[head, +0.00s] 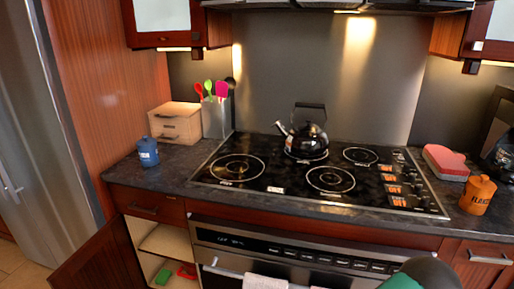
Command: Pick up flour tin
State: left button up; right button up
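The orange tin (478,195) with a lid and dark lettering that looks like "FLOUR" stands upright on the right end of the dark counter, in front of a red-topped box. A blue tin (148,152) with light lettering stands on the left end of the counter; its label is too small to read. Neither of my grippers shows in the head view. A dark rounded part with a green patch at the bottom right edge appears to be part of my arm.
A stovetop (320,175) with a black kettle (308,137) lies between the tins. A red-topped box (446,162) is behind the orange tin. A utensil holder (217,117) and wooden drawer box (175,123) stand left. A lower cabinet door (100,258) hangs open.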

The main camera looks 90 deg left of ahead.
aim_at(149, 156)
jog(key=z, duration=0.25)
jog(key=i, duration=0.2)
jog(key=u, duration=2.3)
jog(key=i, duration=0.15)
jog(key=u, duration=1.45)
jog(key=k, duration=0.45)
jog(key=u, duration=0.45)
jog(key=i, duration=1.7)
jog(key=z, duration=0.45)
